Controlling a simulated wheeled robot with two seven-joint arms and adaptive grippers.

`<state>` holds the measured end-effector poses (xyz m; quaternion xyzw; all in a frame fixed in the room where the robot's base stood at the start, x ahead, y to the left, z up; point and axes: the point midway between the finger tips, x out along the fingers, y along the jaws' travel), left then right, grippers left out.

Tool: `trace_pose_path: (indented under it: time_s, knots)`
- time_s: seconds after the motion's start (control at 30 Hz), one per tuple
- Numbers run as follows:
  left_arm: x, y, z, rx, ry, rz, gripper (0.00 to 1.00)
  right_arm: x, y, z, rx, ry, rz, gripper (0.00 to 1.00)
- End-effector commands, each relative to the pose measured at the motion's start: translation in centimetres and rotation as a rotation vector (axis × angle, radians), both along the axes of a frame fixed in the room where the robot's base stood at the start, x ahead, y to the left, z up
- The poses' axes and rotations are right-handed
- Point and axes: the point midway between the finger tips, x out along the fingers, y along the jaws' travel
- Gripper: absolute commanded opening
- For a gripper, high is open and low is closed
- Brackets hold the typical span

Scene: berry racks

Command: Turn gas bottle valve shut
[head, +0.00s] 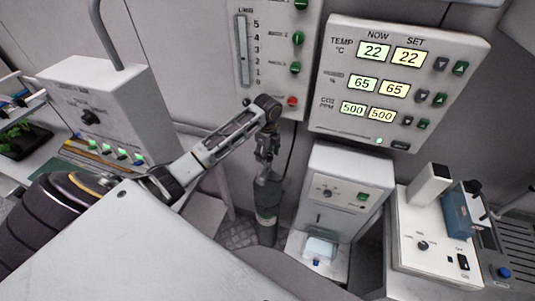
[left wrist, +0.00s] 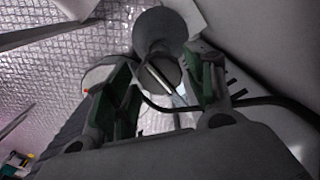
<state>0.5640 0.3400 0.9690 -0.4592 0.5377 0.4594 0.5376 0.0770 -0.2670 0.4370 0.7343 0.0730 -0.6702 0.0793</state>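The gas bottle (head: 267,200) is a dark grey cylinder with a green band, standing upright on the floor below the wall panel. My left gripper (head: 267,160) points down over its top in the head view and hides the valve there. In the left wrist view, a dark round part with a pale bar (left wrist: 157,76) shows between the fingers; it looks like the valve, but I cannot tell its setting. The green-padded fingers of my left gripper (left wrist: 165,88) are apart on either side of it. I cannot see clear contact. My right gripper is not in view.
A white panel with a flow gauge (head: 243,50) and a display panel (head: 395,85) hang behind. A white dispenser-like unit (head: 345,190) stands close right of the bottle. A white box with a knob (head: 90,100) is at left. A dark hose runs beside the bottle.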

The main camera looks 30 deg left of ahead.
Motion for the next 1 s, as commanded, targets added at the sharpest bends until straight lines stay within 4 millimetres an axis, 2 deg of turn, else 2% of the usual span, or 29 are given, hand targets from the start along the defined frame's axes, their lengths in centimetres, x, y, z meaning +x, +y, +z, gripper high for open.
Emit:
trace_pose_path:
  time_s: [0.03,0.23,0.63,1.0]
  knots:
    - [0.00,0.00,0.01,0.000,0.000,0.000,0.42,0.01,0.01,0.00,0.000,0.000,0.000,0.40]
    - [0.01,0.00,0.02,0.000,0.000,0.000,0.17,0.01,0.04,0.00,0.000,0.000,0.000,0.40]
    - [0.02,0.00,0.04,0.000,-0.001,0.040,0.16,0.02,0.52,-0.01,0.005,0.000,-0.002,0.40]
    - [0.02,0.00,0.05,0.000,-0.001,0.226,0.16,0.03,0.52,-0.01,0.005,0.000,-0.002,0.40]
